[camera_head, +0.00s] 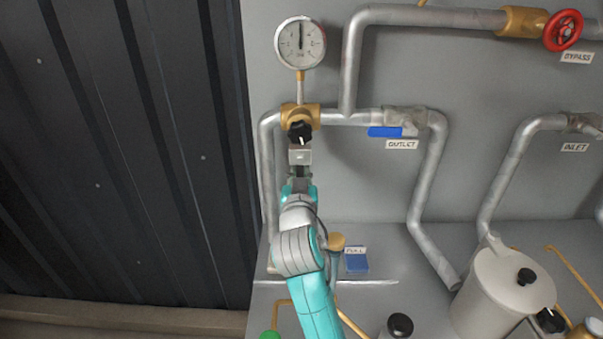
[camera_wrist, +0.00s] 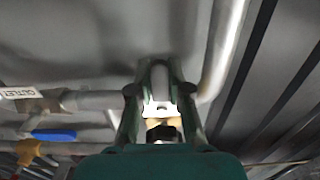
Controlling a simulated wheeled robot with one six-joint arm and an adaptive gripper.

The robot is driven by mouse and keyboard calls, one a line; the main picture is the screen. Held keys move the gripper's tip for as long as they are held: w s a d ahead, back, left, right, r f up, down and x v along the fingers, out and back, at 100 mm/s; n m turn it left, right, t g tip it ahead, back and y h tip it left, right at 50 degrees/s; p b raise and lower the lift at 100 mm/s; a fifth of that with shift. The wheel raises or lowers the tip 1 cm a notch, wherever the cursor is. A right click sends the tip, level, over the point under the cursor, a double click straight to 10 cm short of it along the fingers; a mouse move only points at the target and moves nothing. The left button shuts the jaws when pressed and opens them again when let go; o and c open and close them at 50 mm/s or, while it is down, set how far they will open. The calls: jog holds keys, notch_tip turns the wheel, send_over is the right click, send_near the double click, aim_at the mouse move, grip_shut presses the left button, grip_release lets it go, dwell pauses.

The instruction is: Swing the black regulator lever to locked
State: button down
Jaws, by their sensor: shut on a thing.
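The black regulator lever (camera_head: 300,132) is a dark knob with a white mark, on the front of a brass regulator body (camera_head: 313,111) below the gauge. My gripper (camera_head: 300,160) comes up from below and ends just under the knob, at a pale metal piece (camera_head: 300,156). In the wrist view my gripper (camera_wrist: 159,95) has its two fingers on either side of this pale metal piece, with a dark part of the lever (camera_wrist: 161,132) beside it. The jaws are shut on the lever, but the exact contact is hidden.
A round pressure gauge (camera_head: 300,43) stands above the regulator, its needle pointing up. A blue handle (camera_head: 385,132) is at the OUTLET pipe, right of my gripper. A red BYPASS wheel (camera_head: 563,30) is at the upper right. A grey pipe (camera_head: 268,180) runs close on the left.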

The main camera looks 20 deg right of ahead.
jog(key=c, duration=1.1)
grip_release()
jog(key=v, duration=1.2)
